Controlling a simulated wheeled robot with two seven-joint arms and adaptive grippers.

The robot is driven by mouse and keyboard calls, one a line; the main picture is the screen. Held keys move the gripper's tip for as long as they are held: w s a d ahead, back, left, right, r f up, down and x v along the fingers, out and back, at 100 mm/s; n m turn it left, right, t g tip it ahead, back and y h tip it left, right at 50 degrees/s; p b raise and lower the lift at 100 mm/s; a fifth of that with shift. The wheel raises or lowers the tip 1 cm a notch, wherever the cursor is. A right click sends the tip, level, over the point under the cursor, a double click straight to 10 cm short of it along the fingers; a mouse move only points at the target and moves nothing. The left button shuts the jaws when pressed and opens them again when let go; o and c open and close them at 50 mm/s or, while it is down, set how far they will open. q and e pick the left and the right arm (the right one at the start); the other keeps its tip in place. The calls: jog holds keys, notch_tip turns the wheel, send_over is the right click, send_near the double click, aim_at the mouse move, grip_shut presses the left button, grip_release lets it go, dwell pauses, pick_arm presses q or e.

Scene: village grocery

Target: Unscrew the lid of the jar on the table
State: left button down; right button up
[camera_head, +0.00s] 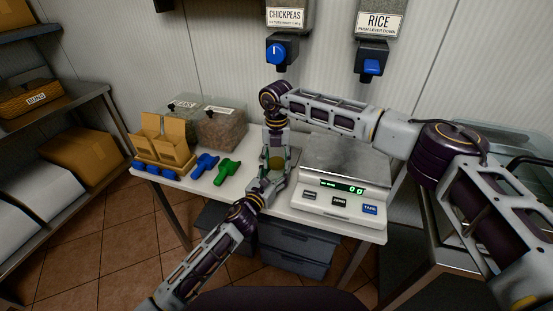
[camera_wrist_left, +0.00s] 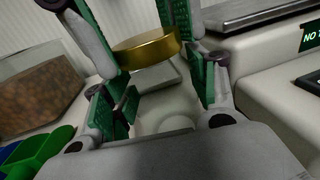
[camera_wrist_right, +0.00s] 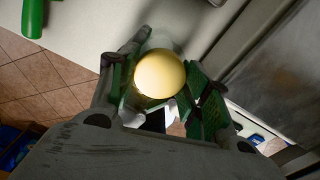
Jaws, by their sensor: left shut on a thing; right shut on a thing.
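The jar stands on the white table, mostly hidden between my two grippers; its gold lid (camera_head: 276,162) shows between them in the head view. My right gripper (camera_head: 276,150) reaches down from above and is shut on the lid. The right wrist view shows the round lid top (camera_wrist_right: 160,73) between its fingers.
A scale (camera_head: 342,185) stands close to the right of the jar. Green (camera_head: 227,172) and blue (camera_head: 205,165) scoops lie to the left, near a cardboard box (camera_head: 165,140) and clear bins (camera_head: 222,128). Dispensers (camera_head: 282,52) hang on the wall behind.

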pick_arm(q)
jog(key=shift+d, duration=0.1)
pick_arm(e)
jog(key=n, duration=0.4)
jog(key=shift+n, duration=0.4)
jog(key=n, duration=0.4)
jog(key=shift+n, duration=0.3)
jog(key=n, duration=0.4)
jog(key=shift+r+n, duration=0.1)
jog(key=shift+n, duration=0.3)
jog(key=n, duration=0.4)
jog(key=shift+n, duration=0.3)
jog(key=n, duration=0.4)
jog(key=shift+n, duration=0.4)
jog(key=n, duration=0.4)
jog(key=shift+n, duration=0.3)
jog(key=n, duration=0.4)
jog(key=shift+n, duration=2.6)
jog(key=shift+r, duration=1.2)
